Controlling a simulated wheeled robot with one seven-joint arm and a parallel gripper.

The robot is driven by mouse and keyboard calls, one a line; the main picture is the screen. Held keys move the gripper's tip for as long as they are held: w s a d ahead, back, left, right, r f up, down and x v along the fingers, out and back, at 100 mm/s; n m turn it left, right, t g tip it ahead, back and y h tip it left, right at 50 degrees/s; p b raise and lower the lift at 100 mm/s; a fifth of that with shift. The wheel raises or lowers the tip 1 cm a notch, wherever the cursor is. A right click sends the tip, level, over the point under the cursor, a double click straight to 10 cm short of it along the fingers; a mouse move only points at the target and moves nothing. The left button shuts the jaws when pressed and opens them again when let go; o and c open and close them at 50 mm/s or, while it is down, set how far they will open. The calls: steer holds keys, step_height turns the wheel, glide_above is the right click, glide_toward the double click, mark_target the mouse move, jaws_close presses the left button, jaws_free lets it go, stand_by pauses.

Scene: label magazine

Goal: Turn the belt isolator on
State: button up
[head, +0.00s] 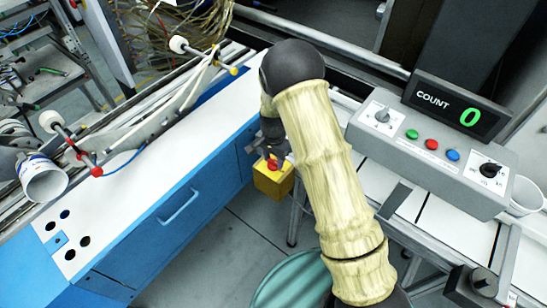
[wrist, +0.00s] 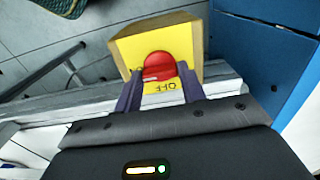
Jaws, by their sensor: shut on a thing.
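The belt isolator is a yellow box (head: 272,183) with a red rotary knob (head: 272,163), at the right end of the blue cabinet in the head view. In the wrist view the yellow box (wrist: 192,42) faces me, with the red knob (wrist: 157,65) in its middle. Upside-down lettering reads OFF below the knob, and part of ON shows at its left. My gripper (wrist: 157,80) is shut on the red knob, one dark finger on each side. The fingers hide the knob's sides, and I cannot tell for sure which mark it points to. My arm partly covers the gripper in the head view.
A grey control box (head: 430,150) with knobs, coloured buttons and a COUNT display (head: 457,106) reading 0 stands at right. A blue cabinet (head: 170,225) with a white top lies left. A green drum (head: 290,283) stands at the bottom. A white cup (head: 524,195) sits far right.

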mark_target(274, 161)
steer(key=shift+w+r, duration=0.1)
stand_by(0.4)
steer(key=o, duration=1)
step_height(274, 161, up, 17)
steer(key=shift+r+b, duration=0.15)
steer(key=shift+b, duration=0.4)
steer(key=s+d+r+n+t+p, duration=0.1)
steer(key=s+d+n, duration=0.1)
steer(key=s+d, duration=0.3)
steer(key=s+d+r+n, duration=0.1)
steer(key=s+d+n, duration=0.2)
steer(key=s+d, duration=0.2)
steer(key=s+d+r+n+t+p, duration=0.1)
steer(key=s+d+r+n, duration=0.1)
steer(key=s+d, duration=0.3)
steer(key=shift+s+d+r+t+p, duration=0.1)
steer(key=shift+s+t+p, duration=0.2)
steer(key=shift+s, duration=1.95)
